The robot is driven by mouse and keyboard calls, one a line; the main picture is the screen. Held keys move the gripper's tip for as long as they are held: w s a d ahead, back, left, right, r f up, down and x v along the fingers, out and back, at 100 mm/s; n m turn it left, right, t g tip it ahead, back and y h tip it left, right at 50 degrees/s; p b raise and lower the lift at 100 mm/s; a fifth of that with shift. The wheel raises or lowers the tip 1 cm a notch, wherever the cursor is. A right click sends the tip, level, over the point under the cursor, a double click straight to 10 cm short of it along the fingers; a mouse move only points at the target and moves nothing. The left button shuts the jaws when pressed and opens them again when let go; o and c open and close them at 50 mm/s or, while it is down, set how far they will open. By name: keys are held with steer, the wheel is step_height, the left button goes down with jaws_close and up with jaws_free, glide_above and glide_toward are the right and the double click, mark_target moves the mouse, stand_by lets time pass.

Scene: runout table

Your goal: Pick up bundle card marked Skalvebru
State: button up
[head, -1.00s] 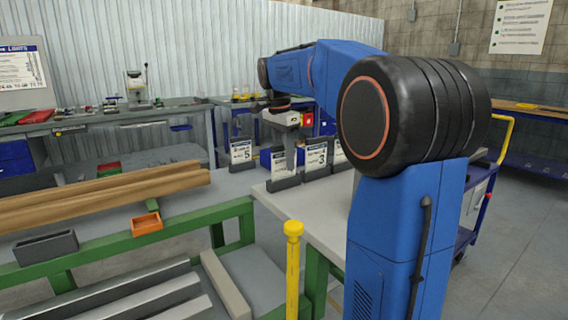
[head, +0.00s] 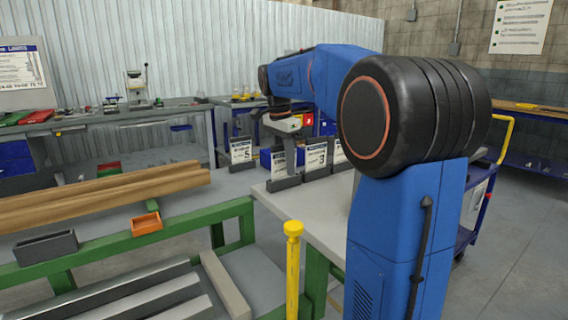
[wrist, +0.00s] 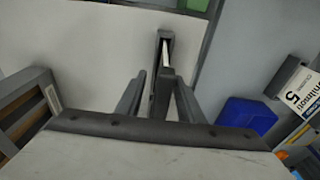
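Several bundle cards stand in dark holders along the bench edge in the head view. One is marked 5 (head: 241,151) and one is marked 3 (head: 316,157); their names are too small to read there. My gripper (head: 289,158) hangs over the holder (head: 284,184) between these two, hiding most of its card. In the wrist view, my gripper (wrist: 160,88) is open, with its fingers on either side of a card holder seen nearly edge-on (wrist: 164,50). A gap shows between the fingers and it. The card marked 5 also shows in the wrist view (wrist: 302,92).
A blue bin (wrist: 246,114) is at the right in the wrist view. A green rack (head: 200,218) with wooden beams (head: 100,195) and an orange tray (head: 146,224) is at the left. A yellow post (head: 292,270) stands by the light bench top (head: 310,205).

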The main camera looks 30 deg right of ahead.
jaws_close()
stand_by(0.3)
